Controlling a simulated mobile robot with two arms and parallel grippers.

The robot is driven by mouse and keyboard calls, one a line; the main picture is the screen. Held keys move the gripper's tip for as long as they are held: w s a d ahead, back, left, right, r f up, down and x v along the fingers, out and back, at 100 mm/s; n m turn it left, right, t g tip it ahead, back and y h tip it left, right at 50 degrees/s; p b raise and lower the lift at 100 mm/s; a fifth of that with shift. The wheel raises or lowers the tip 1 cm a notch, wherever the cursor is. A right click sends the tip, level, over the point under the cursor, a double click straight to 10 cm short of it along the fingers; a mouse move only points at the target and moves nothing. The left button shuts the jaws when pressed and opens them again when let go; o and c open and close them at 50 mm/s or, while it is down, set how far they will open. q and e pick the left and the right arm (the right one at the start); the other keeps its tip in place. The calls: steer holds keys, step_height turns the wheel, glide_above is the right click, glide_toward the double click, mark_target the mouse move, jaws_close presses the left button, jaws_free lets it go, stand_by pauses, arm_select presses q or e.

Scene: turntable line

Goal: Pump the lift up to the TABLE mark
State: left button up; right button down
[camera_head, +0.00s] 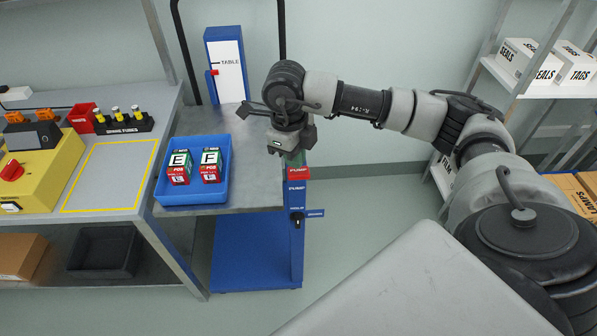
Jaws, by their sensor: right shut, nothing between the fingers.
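The lift is a blue cart with a grey top (255,180). At its back stands a blue post with a white scale plate (229,75) marked TABLE. A red pointer (213,72) at the plate's left edge sits slightly below the level of the word TABLE. My left gripper is not in view.
A blue tray (190,196) with two small boxes, E and F, is on the lift top. A black knob (297,219) is below the pump. The workbench (135,205) stands close on the left, shelves (515,85) on the right. The floor right of the cart is clear.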

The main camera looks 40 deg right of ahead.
mark_target(294, 170)
steer(key=shift+f, duration=0.5)
step_height(294, 170, down, 4)
steer(key=b, duration=0.4)
steer(key=shift+s+f, duration=0.15)
steer(key=shift+f, duration=0.1)
steer(key=shift+r, duration=0.1)
